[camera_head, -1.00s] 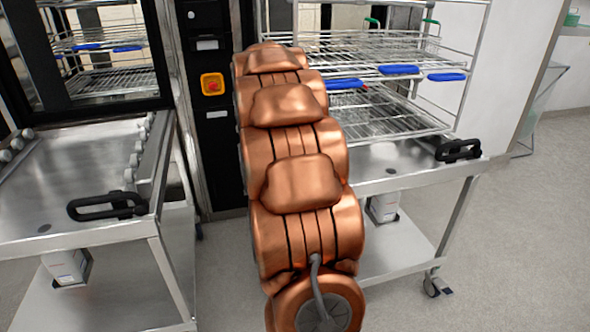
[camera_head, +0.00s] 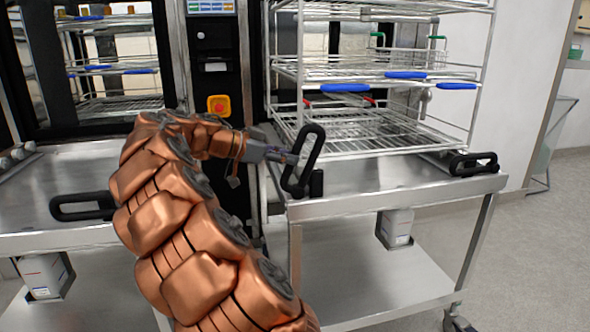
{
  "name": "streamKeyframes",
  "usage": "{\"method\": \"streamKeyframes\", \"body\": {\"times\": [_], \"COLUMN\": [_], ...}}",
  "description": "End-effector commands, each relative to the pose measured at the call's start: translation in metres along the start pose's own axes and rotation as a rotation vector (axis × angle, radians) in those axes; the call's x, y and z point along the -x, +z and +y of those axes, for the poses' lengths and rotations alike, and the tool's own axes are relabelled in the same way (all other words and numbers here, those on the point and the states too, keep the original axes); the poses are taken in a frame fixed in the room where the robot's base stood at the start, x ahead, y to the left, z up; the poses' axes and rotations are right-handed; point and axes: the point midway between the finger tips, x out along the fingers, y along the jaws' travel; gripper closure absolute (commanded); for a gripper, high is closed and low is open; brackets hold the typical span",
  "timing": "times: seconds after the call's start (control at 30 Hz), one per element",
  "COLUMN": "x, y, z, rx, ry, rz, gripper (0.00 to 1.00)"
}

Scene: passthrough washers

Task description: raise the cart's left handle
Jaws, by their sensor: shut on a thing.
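The cart (camera_head: 400,194) on the right is a steel trolley with a flat top. Its left handle (camera_head: 316,150) is a black loop at the front left corner of the top. It stands up at a steep slant, leaning a little to the right. The cart's right handle (camera_head: 473,163) lies low at the front right corner. My gripper (camera_head: 291,158) comes in from the left and is shut on the left handle. The fingertips are small in view and partly hidden by the handle.
A wire rack (camera_head: 375,140) with blue clips stands on the cart. A second cart (camera_head: 30,215) with a low black handle (camera_head: 82,207) is at the left. A black panel with a yellow and red emergency button (camera_head: 219,106) is between them. Free floor is at the right.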

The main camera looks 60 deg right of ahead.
Motion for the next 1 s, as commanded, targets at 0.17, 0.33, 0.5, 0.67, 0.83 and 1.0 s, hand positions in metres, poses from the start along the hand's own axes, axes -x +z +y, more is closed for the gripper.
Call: {"method": "streamKeyframes", "body": {"times": [0.17,0.33,0.5,0.67,0.83,1.0], "x": [0.006,0.012,0.015,0.016,0.016,0.017], "y": [0.014,0.017,0.019,0.018,0.018,0.019], "z": [-0.001,-0.002,-0.002,-0.002,-0.002,-0.003], "rx": [0.023,0.037,0.044,0.046,0.047,0.047], "ry": [0.002,0.004,0.005,0.005,0.004,0.004], "rz": [0.107,0.175,0.210,0.221,0.221,0.221], "gripper": [1.00,1.00,1.00,1.00,1.00,0.75]}}
